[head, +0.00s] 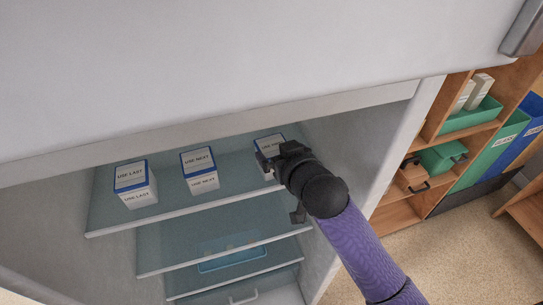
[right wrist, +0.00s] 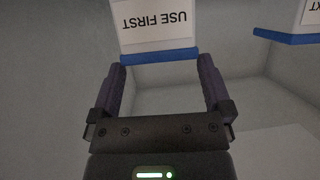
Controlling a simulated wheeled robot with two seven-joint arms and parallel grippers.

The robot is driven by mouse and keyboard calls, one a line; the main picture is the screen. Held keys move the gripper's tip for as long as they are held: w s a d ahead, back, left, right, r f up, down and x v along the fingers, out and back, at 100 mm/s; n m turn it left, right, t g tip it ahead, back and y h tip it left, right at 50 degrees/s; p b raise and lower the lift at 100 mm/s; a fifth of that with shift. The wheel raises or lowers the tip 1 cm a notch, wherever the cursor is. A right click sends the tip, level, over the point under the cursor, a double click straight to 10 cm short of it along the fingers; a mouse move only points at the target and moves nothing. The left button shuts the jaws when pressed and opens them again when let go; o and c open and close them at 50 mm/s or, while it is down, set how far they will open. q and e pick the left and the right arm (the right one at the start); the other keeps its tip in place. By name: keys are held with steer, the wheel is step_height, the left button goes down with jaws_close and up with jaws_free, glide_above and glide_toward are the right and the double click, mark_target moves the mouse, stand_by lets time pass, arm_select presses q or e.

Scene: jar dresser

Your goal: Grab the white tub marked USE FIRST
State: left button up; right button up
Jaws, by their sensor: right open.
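The white tub marked USE FIRST (head: 270,143), with a blue rim, stands at the right end of the upper glass shelf in the head view, partly hidden by my right gripper. In the right wrist view the tub (right wrist: 155,28) is at the top, its label upside down and its blue edge near the fingertips. My right gripper (head: 268,162) is open and close in front of the tub. In the right wrist view its two fingers (right wrist: 162,66) are spread with clear space between them; I cannot tell whether they touch the tub. My left gripper is not in view.
Similar tubs marked USE NEXT (head: 203,182) and USE LAST (head: 136,197) stand to the left on the shelf (head: 105,228). The cabinet side wall (head: 362,135) is close on the right. A lower shelf (head: 165,268) lies below. A wooden rack (head: 402,213) stands outside.

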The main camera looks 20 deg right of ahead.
mark_target(273, 147)
steer(key=x, duration=0.3)
steer(key=shift+w+f+b, duration=0.1)
steer(key=shift+f+b, duration=0.1)
steer(key=shift+b, duration=0.1)
steer(key=shift+c, duration=0.3)
steer(key=c, duration=1)
steer(key=shift+r, duration=0.2)
steer(key=shift+c, duration=0.3)
